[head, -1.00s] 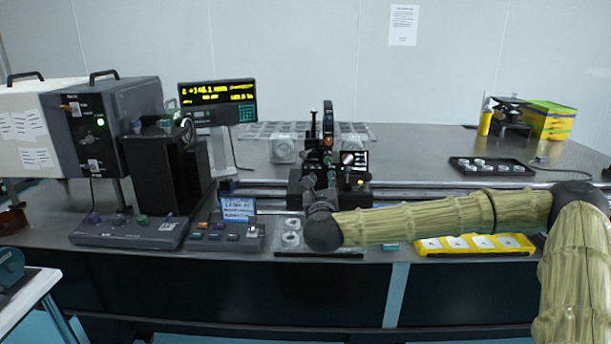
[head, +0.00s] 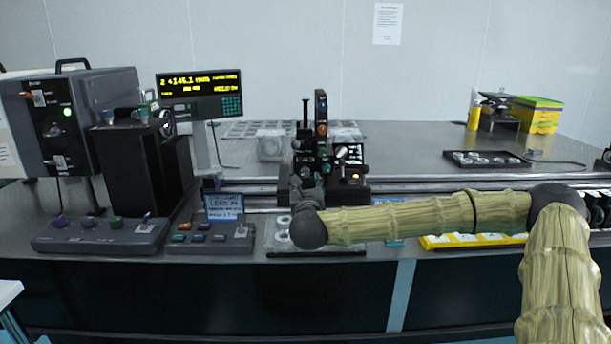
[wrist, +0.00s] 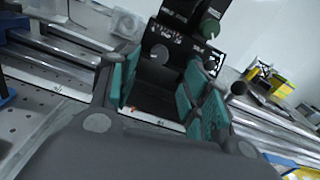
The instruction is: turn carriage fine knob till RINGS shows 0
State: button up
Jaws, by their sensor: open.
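The black carriage (head: 322,150) stands on the rail in the head view, with several knobs and a small lit panel. My gripper (head: 302,190) is in front of its lower left side, partly hidden by my own wrist. In the wrist view my gripper (wrist: 165,92) is open, its teal pads either side of the carriage's dark body (wrist: 160,75). A grey round knob (wrist: 160,54) shows beyond the fingertips, with no visible contact. A green knob (wrist: 210,28) sits higher up. I cannot tell which knob is the fine one. A readout (head: 200,93) shows yellow text; no RINGS value is legible.
A small blue screen (head: 224,206) stands on a control box (head: 210,238) left of the carriage. A yellow tray (head: 440,242) lies under my arm. A dark tray (head: 487,160) with round parts is at the back right. The rail (head: 430,185) runs along the table.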

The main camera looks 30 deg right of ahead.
aim_at(305, 173)
jog(key=x, duration=0.9)
jog(key=shift+d, duration=0.15)
jog(key=shift+w, duration=0.1)
jog(key=c, duration=1.1)
